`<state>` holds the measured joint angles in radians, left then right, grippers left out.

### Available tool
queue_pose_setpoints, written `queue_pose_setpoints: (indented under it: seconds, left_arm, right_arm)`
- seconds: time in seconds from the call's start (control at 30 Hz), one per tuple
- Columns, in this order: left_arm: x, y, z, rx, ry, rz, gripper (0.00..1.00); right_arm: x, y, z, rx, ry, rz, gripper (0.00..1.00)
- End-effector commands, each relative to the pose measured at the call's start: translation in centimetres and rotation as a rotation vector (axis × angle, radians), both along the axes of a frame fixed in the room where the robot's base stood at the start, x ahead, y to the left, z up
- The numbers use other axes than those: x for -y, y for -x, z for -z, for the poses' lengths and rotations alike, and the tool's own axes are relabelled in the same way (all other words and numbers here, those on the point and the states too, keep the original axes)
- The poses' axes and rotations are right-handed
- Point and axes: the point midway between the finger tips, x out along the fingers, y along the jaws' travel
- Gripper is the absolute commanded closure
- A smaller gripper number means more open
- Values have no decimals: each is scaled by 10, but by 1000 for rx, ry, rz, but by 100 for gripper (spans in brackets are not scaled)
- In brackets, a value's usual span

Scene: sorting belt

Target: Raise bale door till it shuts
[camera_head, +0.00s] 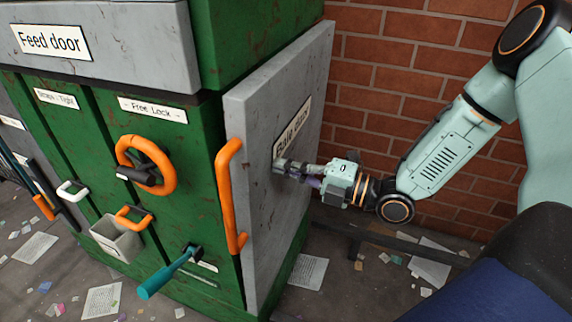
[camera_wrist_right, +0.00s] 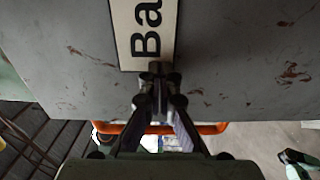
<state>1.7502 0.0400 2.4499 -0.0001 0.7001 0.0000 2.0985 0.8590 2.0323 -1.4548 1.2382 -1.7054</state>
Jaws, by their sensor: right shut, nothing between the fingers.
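The bale door (camera_head: 280,110) is a worn grey panel at the right of the green baler (camera_head: 195,170). It stands nearly upright, and its near edge sticks out beyond the green body. I cannot tell if it is fully shut. A long orange handle (camera_head: 229,200) runs along the near edge; the handle also shows in the right wrist view (camera_wrist_right: 210,128). My right gripper (camera_head: 283,166) is shut and empty, with its fingertips at the door face just below the "Bale door" label (camera_head: 292,128). Contact is likely but not certain. My left gripper is not in view.
The grey feed door (camera_head: 100,60) is above. An orange handwheel (camera_head: 147,165) under a "Free / Lock" label and a teal lever (camera_head: 170,272) are on the baler's front. A brick wall (camera_head: 390,70) stands behind. Paper scraps litter the floor, and a low dark rail (camera_head: 400,243) lies right of the baler.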

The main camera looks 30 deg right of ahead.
Motion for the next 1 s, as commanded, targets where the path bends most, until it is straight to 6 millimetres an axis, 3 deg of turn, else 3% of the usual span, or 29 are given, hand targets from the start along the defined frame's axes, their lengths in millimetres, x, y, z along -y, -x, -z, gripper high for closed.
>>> queue_pose_setpoints:
  seconds: [0.47,0.8,1.0]
  left_arm:
    - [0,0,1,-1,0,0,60]
    - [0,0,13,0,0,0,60]
    - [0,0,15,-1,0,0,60]
  right_arm:
    - [-1,1,0,-2,3,-1,100]
    - [-26,-29,-2,-47,43,-5,100]
    - [-31,-37,-4,-57,52,-2,100]
